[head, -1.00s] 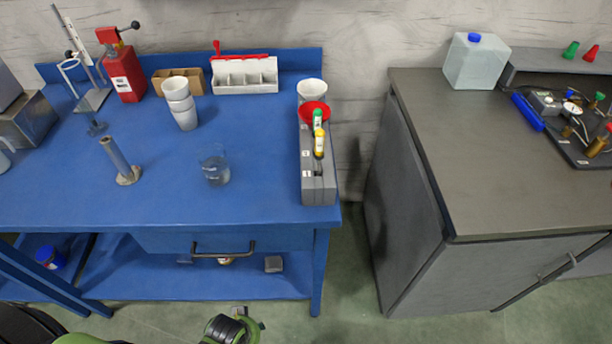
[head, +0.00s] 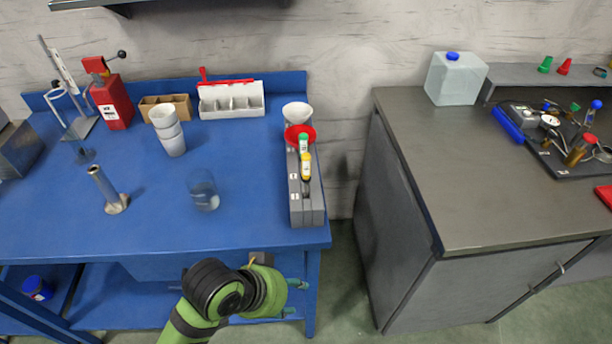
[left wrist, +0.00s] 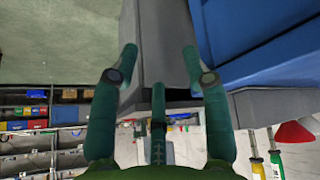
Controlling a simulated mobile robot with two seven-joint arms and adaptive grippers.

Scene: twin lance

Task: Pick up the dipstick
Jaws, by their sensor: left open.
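I cannot tell for sure which thing is the dipstick. A grey rack (head: 308,205) at the right end of the blue table holds upright pieces with a green top (head: 303,143) and a yellow top (head: 306,165). The green piece (left wrist: 277,163) and the yellow piece (left wrist: 256,160) also show at the lower right of the left wrist view. My left gripper (head: 297,298) is in front of the table's front edge, near its right corner, apart from the rack. In the left wrist view its teal fingers (left wrist: 160,55) are spread, with nothing between the tips. My right gripper is out of view.
A white funnel and red funnel sit by the rack. A gap separates the grey cabinet (head: 420,180).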

